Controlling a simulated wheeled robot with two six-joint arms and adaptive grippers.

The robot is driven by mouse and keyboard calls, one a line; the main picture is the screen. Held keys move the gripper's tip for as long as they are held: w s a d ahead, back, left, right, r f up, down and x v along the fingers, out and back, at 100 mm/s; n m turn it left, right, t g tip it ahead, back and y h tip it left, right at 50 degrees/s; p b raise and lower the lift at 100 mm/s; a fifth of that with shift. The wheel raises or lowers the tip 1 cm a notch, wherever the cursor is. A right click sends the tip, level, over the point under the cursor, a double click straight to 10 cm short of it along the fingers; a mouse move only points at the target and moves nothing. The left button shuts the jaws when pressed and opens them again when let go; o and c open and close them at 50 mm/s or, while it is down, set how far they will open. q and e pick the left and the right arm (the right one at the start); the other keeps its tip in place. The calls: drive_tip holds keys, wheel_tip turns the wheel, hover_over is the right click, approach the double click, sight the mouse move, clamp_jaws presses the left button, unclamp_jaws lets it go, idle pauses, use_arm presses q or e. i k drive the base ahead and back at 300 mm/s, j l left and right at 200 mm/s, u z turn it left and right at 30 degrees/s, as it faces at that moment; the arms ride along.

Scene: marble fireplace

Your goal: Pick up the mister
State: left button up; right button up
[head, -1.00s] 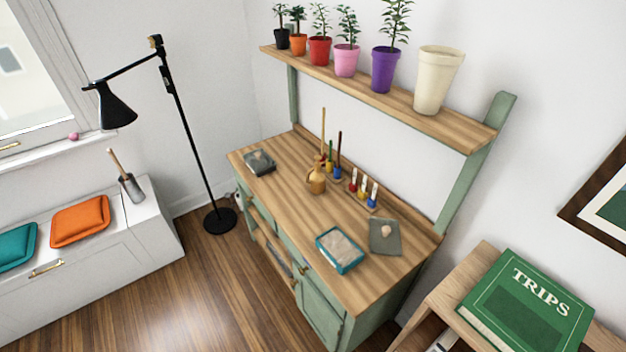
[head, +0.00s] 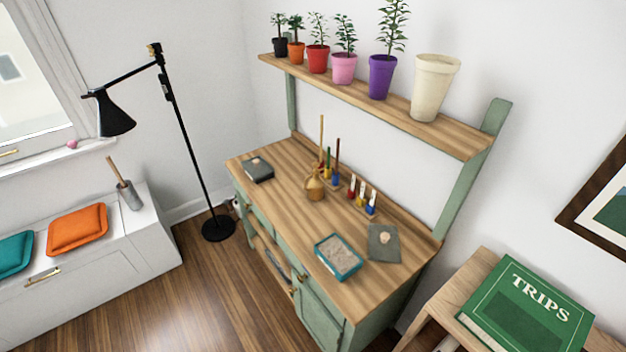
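The mister (head: 314,188) looks like a small brass-coloured bottle. It stands upright near the middle of the wooden top of the green potting bench (head: 290,215). Slim coloured tools in a holder (head: 331,172) stand close behind it. Neither of my grippers shows in the head view.
A dark box (head: 257,169) lies at the bench's left end. A teal tray (head: 338,257) and a grey slab (head: 384,243) lie toward the right end. Potted plants line the shelf (head: 400,112) above. A black floor lamp (head: 185,130) stands left. The wood floor (head: 190,290) in front is open.

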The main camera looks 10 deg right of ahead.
sight(316, 189)
drive_tip(key=i+j+z, duration=0.25)
drive_tip(key=j, duration=0.4)
drive_tip(key=i+j+z, duration=0.1)
drive_tip(key=i+j, duration=0.15)
drive_tip(key=i+j+z, duration=0.15)
drive_tip(key=j, duration=0.35)
drive_tip(key=i+j+z, duration=0.1)
drive_tip(key=j, duration=0.25)
drive_tip(key=i+j+z, duration=0.15)
drive_tip(key=j, duration=0.25)
drive_tip(key=i+j+z, duration=0.1)
drive_tip(key=j, duration=0.3)
